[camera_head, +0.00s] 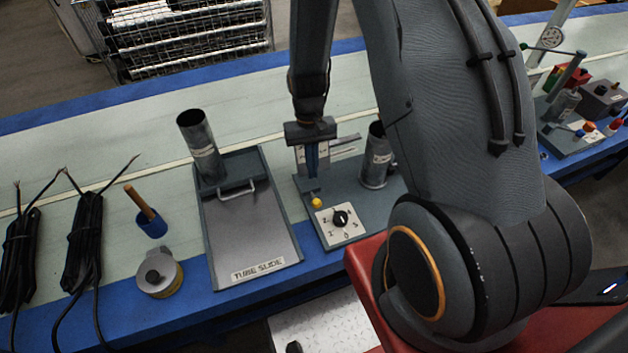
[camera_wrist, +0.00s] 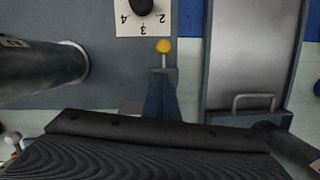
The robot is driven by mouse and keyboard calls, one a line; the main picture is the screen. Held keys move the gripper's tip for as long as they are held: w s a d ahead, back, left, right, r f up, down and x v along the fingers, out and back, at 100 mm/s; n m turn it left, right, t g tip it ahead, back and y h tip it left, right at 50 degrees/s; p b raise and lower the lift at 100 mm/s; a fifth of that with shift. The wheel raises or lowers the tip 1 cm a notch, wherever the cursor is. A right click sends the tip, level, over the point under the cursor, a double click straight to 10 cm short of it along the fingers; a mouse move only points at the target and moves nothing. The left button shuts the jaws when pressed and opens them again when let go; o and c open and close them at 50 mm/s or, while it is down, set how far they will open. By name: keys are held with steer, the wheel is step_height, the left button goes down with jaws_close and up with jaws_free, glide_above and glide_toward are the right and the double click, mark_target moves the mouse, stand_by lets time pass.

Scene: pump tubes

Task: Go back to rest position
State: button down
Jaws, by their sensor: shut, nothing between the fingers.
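My gripper (camera_head: 312,160) points down over the grey panel with the knob, its blue fingers together and empty. In the wrist view my gripper (camera_wrist: 160,92) shows its fingertips close to a small lever with a yellow ball tip (camera_wrist: 163,46); I cannot tell whether they touch. In the head view the yellow ball (camera_head: 317,202) is just below the fingertips. The black rotary knob (camera_head: 341,218) sits on a white numbered dial in front of it.
The tube slide (camera_head: 250,235) with an upright metal tube (camera_head: 198,140) stands left of my gripper. Another metal tube (camera_head: 376,160) stands close on the right. A metal rack stands behind the table.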

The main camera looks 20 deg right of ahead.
steer(key=s+r+t, duration=0.1)
steer(key=s+r, duration=0.2)
steer(key=r, duration=0.3)
steer(key=s+a+r+n+t, duration=0.1)
steer(key=s+r, duration=0.3)
steer(key=r, duration=0.3)
steer(key=s+r+t+b, duration=0.1)
steer(key=s+r, duration=0.3)
steer(key=r, duration=0.3)
steer(key=shift+a+r+n, duration=0.2)
steer(key=shift+r+n, duration=0.05)
steer(key=shift+n, duration=0.15)
steer(key=shift+w, duration=0.1)
stand_by(1.2)
